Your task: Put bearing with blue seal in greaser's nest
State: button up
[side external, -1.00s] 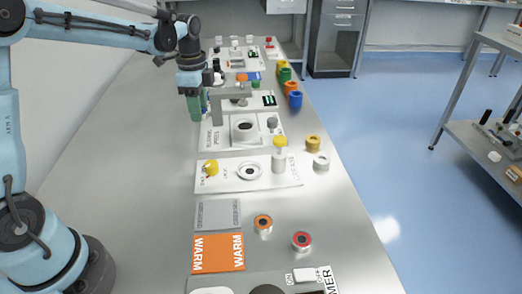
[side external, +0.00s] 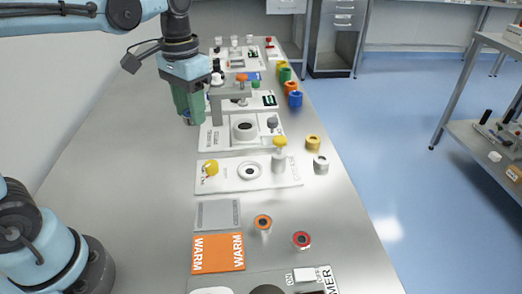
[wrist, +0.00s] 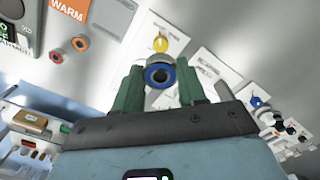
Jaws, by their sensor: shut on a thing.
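My gripper (side external: 187,112) is shut on a bearing with a blue seal (wrist: 159,75), held between the green fingertips in the wrist view. In the side view the bearing is mostly hidden behind the fingers, with a bit of blue showing. The gripper is in the air left of the press station. The greaser seems to be the white plate (side external: 212,183) with a yellow knob (side external: 211,168), a ring-shaped nest (side external: 250,171) and a yellow-capped bottle (side external: 279,158). Its nest looks empty. The yellow knob also shows beyond the bearing in the wrist view (wrist: 160,43).
The press station (side external: 215,136) with its grey upright stands just right of my gripper. A grey pad and an orange WARM pad (side external: 218,254) lie nearer. The table's left side is clear.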

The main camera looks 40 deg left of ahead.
jog(key=shift+d+n, duration=0.4)
jog(key=shift+d, duration=0.2)
jog(key=w+d+f+n, duration=0.1)
jog(key=d+f+n, duration=0.15)
jog(key=d, duration=0.45)
jog(key=w+d+f+n, duration=0.15)
jog(key=d+n, duration=0.25)
jog(key=d, duration=0.4)
send_over(248, 171)
jog(key=shift+m, duration=0.25)
jog(key=f, duration=0.7)
jog(key=shift+d+f, duration=0.2)
jog(key=shift+d, duration=0.05)
jog(key=shift+f, duration=2.05)
jog(key=shift+f, duration=0.4)
jog(key=shift+f, duration=0.2)
jog(key=o, duration=1)
jog(key=shift+o, duration=0.9)
jog(key=shift+a, duration=0.15)
